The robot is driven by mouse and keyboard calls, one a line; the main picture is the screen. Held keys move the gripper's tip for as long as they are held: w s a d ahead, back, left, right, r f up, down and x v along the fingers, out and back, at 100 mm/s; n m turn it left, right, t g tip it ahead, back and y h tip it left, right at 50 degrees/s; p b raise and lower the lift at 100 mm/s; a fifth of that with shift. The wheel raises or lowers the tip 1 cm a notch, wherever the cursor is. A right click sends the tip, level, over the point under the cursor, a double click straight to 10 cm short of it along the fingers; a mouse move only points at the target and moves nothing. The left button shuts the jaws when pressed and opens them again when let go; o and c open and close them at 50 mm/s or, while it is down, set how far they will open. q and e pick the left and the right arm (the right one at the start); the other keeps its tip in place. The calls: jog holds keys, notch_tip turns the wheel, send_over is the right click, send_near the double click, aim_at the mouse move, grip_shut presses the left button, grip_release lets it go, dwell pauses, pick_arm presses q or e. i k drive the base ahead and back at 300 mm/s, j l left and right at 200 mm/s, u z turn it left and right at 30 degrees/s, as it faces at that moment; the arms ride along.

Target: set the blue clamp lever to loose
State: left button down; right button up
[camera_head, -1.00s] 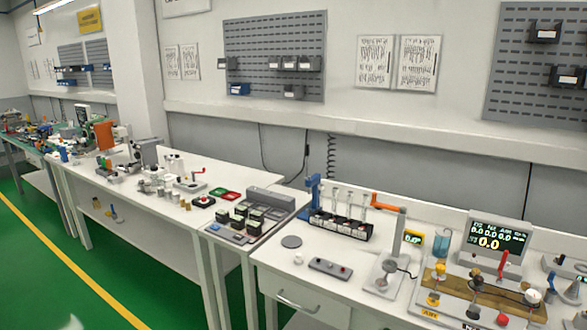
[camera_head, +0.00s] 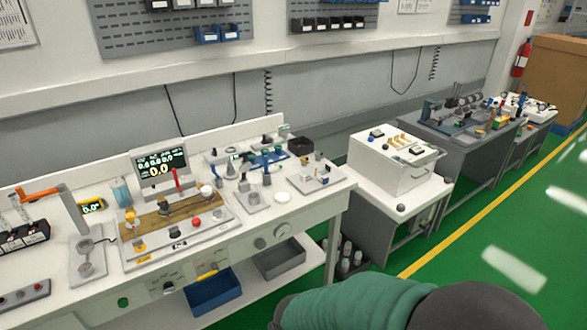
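A blue clamp-like fixture (camera_head: 264,159) stands among small fixtures toward the back right of the white workbench (camera_head: 301,206). It is small in the view. I cannot tell for sure that it carries the blue clamp lever, or which way any lever points. Neither of my grippers is in view.
A display (camera_head: 160,164) and a wooden board (camera_head: 174,217) with knobs are on the bench. A blue bin (camera_head: 212,294) sits below. A white box (camera_head: 393,161) stands on a cart to the right. A green sleeve-like shape (camera_head: 352,300) fills the bottom foreground. Green floor lies right.

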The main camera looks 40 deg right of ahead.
aim_at(218, 180)
jog(key=z, duration=0.6)
jog(key=i+j, duration=0.1)
jog(key=i, duration=0.45)
jog(key=i+j+u, duration=0.1)
jog(key=i, duration=0.45)
